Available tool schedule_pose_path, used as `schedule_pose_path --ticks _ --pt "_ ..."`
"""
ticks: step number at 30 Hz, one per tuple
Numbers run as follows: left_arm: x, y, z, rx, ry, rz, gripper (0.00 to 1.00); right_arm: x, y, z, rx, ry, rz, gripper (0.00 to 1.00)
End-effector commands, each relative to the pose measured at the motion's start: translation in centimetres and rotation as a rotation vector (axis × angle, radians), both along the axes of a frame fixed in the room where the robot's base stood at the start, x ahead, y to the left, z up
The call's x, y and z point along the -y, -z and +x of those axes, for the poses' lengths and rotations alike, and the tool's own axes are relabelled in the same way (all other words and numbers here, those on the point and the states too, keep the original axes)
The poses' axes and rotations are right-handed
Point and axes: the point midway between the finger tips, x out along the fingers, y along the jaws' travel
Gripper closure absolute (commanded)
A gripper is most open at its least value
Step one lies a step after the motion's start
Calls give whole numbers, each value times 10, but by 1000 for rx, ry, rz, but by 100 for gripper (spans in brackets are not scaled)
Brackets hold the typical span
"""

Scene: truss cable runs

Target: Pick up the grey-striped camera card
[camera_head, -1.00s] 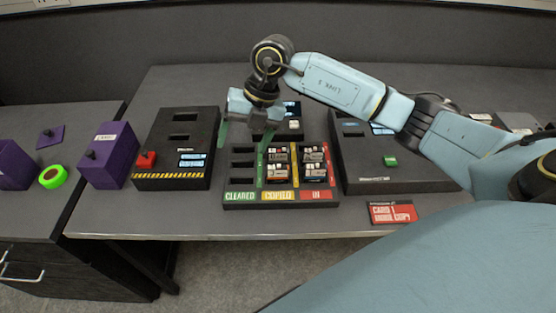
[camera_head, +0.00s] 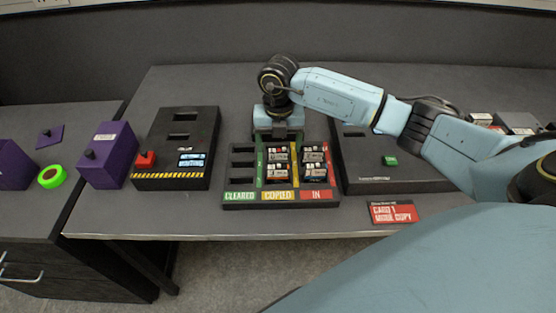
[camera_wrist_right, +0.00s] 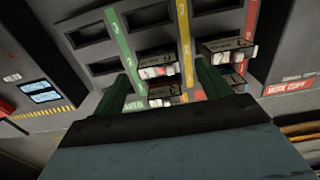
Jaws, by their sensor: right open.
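A black card tray (camera_head: 240,188) has columns labelled CLEARED, COPIED and IN. Cards sit in the copied column, such as a rear card (camera_head: 277,153) and a front card (camera_head: 278,171), and more sit in the IN column (camera_head: 313,155). I cannot tell which card has grey stripes. My right gripper (camera_head: 278,139) is open at the tray's back edge, over the copied column. In the right wrist view its green fingers (camera_wrist_right: 163,80) reach toward the tray, with a white-and-red labelled card (camera_wrist_right: 158,68) between them in the picture. No contact is clear. My left gripper is out of view.
A black device with a red button (camera_head: 146,159) stands left of the tray. Another with a green button (camera_head: 390,160) stands right, under my arm. A red card-copy sign (camera_head: 395,212) lies near the front edge. Purple boxes (camera_head: 108,160) are at the left.

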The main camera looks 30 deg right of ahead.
Motion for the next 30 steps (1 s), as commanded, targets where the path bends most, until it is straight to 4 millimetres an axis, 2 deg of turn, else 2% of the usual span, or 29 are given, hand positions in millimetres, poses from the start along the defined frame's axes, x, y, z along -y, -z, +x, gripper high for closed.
schedule_pose_path --ticks 8,15,26,27,30 --pt "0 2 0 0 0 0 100 -2 41 1 -3 0 1 24" --pt "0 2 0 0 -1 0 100 -2 44 1 1 -1 1 24" --pt "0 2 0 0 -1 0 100 -1 44 1 0 -1 1 69" --pt "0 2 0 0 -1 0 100 -2 44 1 1 -1 1 72" --pt "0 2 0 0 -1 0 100 -1 44 2 1 -1 1 73"
